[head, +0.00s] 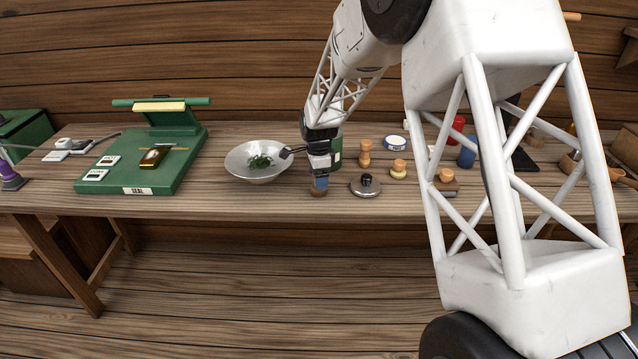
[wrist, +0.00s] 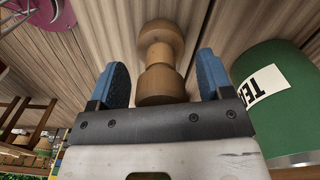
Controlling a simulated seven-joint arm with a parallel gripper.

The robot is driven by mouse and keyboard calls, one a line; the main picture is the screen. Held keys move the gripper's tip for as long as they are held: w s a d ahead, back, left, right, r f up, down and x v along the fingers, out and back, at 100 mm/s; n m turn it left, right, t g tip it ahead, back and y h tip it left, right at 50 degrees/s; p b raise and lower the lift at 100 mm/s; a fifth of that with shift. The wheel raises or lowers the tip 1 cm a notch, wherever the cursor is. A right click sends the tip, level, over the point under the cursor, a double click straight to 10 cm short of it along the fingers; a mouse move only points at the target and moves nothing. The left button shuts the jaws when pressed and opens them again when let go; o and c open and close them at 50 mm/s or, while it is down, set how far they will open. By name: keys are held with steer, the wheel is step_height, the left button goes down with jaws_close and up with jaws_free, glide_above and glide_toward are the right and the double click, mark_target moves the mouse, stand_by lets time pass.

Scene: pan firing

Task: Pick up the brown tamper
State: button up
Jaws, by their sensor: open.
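The brown tamper (wrist: 160,50) is a turned wooden piece with a narrow waist, seen in the wrist view between my two blue finger pads. My gripper (wrist: 163,72) is open around it, and gaps show on both sides. In the head view my gripper (head: 320,183) points down at the front of the bench. The brown end of the tamper (head: 318,193) shows just below the fingers; the rest of it is hidden by them.
A green tin (wrist: 272,105) marked TEA stands close on the right; it also shows behind my gripper (head: 337,147). A grey pan (head: 240,162) with green leaves is on the left. A dark-knobbed lid (head: 366,186) and wooden pieces (head: 364,153) stand to the right.

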steer(key=shift+f, duration=0.1)
stand_by(0.5)
jaws_close()
